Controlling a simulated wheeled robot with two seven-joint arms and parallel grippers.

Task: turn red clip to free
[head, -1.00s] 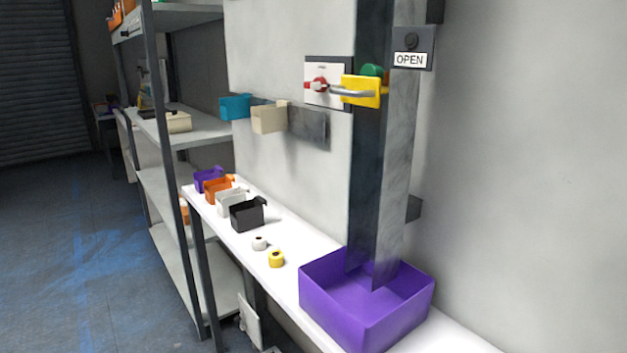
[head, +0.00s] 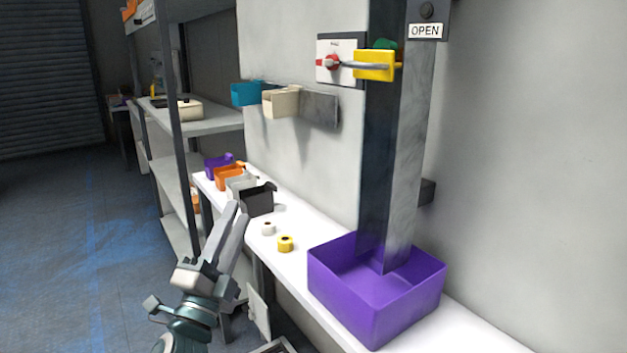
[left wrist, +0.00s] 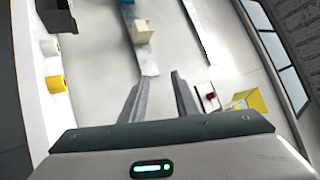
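The red clip (head: 333,62) sits on a white plate (head: 325,47) on the wall panel, left of a grey post. A grey lever runs from it to a yellow block (head: 375,66). In the left wrist view the red clip (left wrist: 211,96) shows at the right, beside the yellow block (left wrist: 250,103). My left gripper (head: 238,210) is raised in front of the shelf bench, well below and left of the clip. In the left wrist view its two fingers (left wrist: 155,85) are apart with nothing between them. My right gripper is not in view.
A purple bin (head: 375,295) stands on the white bench under the post. A white roll (head: 268,229) and a yellow roll (head: 286,244) lie left of it, near a black bin (head: 258,200). Teal (head: 246,93) and beige bins (head: 281,101) hang on the wall rail.

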